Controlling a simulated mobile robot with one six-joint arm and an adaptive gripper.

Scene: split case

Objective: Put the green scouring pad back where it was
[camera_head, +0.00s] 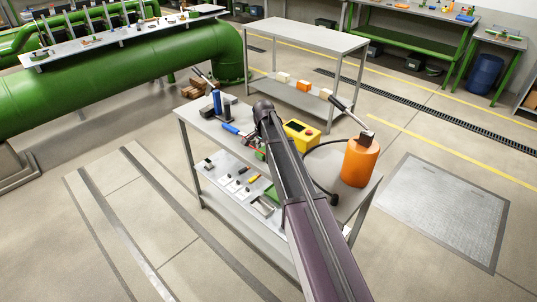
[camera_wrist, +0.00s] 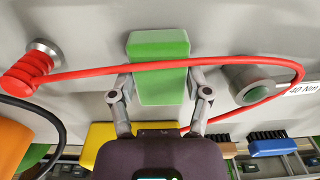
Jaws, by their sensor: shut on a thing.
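The green scouring pad (camera_wrist: 158,66) is a green block in the upper middle of the wrist view. My gripper (camera_wrist: 158,82) has one finger on each side of it and is shut on it. A red cable crosses over the pad's face. In the head view my arm covers most of the gripper, and only a small bit of green shows beside the arm's end, above the table (camera_head: 185,118). I cannot tell from the frames whether the pad touches the grey surface behind it.
A yellow box (camera_head: 301,134) and an orange canister (camera_head: 360,160) stand on the table. Blue items (camera_head: 231,128) lie at its left. The wrist view shows a red handle (camera_wrist: 27,72), a green button (camera_wrist: 257,94) and a blue brush (camera_wrist: 272,147). Small tools lie on the lower shelf.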

